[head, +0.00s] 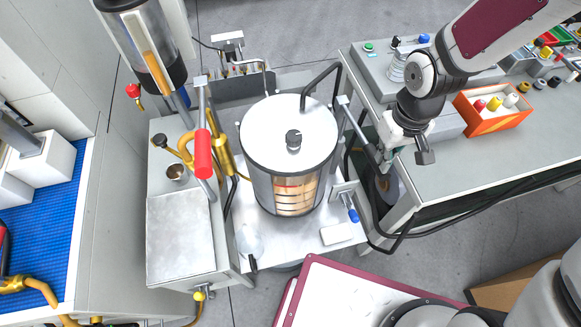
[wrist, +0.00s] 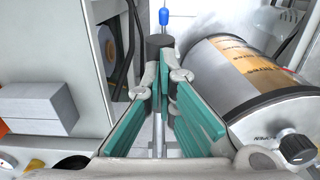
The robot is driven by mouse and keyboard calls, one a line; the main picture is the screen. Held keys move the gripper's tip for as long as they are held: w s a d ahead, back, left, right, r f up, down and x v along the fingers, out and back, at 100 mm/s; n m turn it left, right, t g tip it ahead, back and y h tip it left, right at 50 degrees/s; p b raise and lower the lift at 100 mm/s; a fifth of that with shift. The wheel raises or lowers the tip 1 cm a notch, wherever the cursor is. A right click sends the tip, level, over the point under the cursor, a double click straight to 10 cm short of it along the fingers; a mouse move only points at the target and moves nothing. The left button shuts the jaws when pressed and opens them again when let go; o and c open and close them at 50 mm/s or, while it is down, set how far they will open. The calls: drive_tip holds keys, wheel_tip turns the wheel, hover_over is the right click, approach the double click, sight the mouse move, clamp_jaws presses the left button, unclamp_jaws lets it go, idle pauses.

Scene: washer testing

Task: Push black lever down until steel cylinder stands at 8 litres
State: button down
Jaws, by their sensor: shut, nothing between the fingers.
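The steel cylinder (head: 262,185) stands upright mid-view under a pale round lid with a dark knob. Its amber scale window (head: 294,197) has dark lines and a red mark near the top; the figures are too small to read. The wrist view shows the cylinder (wrist: 222,72) on the right, its scale only partly visible. The black lever's grip (wrist: 159,46) shows just beyond my fingertips, with its metal rod (wrist: 157,135) running beneath the fingers. My gripper (head: 386,158) is shut and empty over the lever, right of the cylinder; its teal fingers (wrist: 165,80) meet at the tips. Contact cannot be told.
A red-handled lever (head: 203,153) and yellow pipes stand left of the cylinder. A blue-tipped valve (head: 352,214) is at its lower right. The grey bench (head: 450,178) on the right carries an orange box (head: 492,122) of bottles. A black curved pipe (head: 321,78) rises behind the cylinder.

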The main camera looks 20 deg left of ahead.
drive_tip(key=shift+f+b, duration=3.3)
drive_tip(key=shift+f, duration=1.05)
wheel_tip(320, 180, up, 12)
drive_tip(key=p, duration=1)
drive_tip(key=shift+r, duration=0.25)
drive_tip(key=shift+f, duration=0.15)
wheel_tip(320, 180, down, 2)
drive_tip(key=shift+w+f+b, duration=0.1)
drive_tip(key=shift+b, duration=0.5)
wheel_tip(320, 180, down, 10)
drive_tip(key=b, duration=0.7)
wheel_tip(320, 180, up, 12)
drive_tip(key=p, duration=0.9)
drive_tip(key=shift+f, duration=0.1)
drive_tip(key=shift+r, duration=0.4)
